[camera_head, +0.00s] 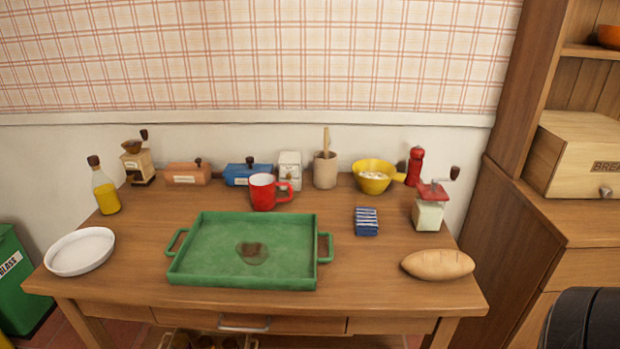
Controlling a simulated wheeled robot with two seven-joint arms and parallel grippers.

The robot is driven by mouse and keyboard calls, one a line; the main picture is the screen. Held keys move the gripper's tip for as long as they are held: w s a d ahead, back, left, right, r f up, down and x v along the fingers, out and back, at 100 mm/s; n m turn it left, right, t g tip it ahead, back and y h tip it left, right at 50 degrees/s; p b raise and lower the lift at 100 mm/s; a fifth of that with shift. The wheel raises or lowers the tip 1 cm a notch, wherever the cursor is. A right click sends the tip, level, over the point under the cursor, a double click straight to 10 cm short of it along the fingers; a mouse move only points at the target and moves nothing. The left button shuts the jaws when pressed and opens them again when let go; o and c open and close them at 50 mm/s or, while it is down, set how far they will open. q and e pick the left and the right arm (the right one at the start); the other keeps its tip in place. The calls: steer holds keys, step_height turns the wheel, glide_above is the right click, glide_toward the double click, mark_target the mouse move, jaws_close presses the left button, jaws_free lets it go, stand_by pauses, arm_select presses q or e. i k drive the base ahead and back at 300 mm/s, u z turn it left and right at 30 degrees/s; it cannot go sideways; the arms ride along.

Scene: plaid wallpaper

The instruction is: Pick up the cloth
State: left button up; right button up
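A small folded cloth (366,222), blue with white stripes, lies flat on the wooden table (367,283), to the right of the green tray. It is apart from the tray and nothing covers it. Neither of my grippers shows in the head view. A dark rounded shape at the bottom right corner seems to be part of my own body.
A green tray (191,263) with a brown spill fills the table's middle. A red mug (263,193) stands behind it. Bread (437,264), a grinder (429,213) and a yellow bowl (371,186) surround the cloth. A white plate (80,251) sits left.

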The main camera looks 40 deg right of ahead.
mark_target(366, 223)
steer(key=z, duration=1.55)
